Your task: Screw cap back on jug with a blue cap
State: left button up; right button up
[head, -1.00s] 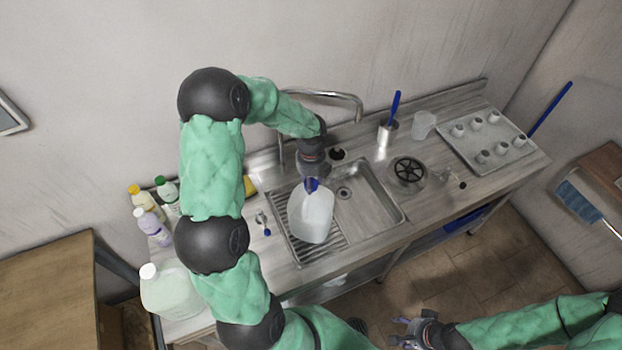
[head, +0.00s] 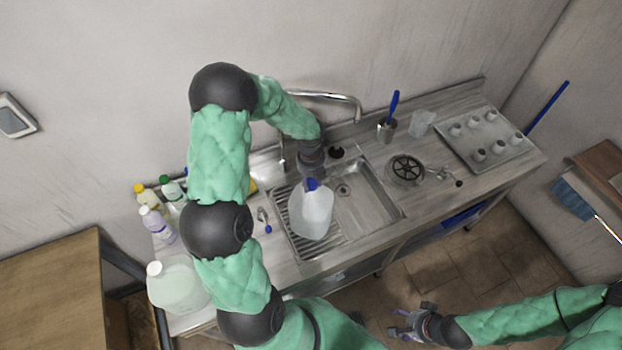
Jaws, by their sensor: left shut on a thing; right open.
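The jug (head: 311,214) is a translucent white container standing on the ribbed drainboard of the sink. A blue cap (head: 312,185) shows at its neck, right under my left gripper (head: 313,178). My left gripper comes down from above and is shut on the blue cap. I cannot tell whether the cap is threaded onto the neck or only resting at it. The gripper's fingertips are partly hidden by its own body. My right gripper (head: 404,324) is open and empty, low in front of the counter, away from the jug.
The sink basin (head: 372,202) lies right of the jug, with a tap (head: 335,97) behind. Several bottles and a large white-capped jug (head: 177,284) crowd the counter's left end. A steel cup with a blue brush (head: 391,112), a strainer (head: 407,170) and a tray (head: 460,150) stand to the right.

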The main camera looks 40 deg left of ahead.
pick_arm(q)
jog(key=shift+s, duration=0.1)
jog(key=shift+m+p, duration=1.9)
jog(key=shift+p, duration=0.05)
jog(key=shift+m+p, duration=0.95)
jog(key=shift+m, duration=0.05)
jog(key=shift+f, duration=0.1)
jog(key=o, duration=0.5)
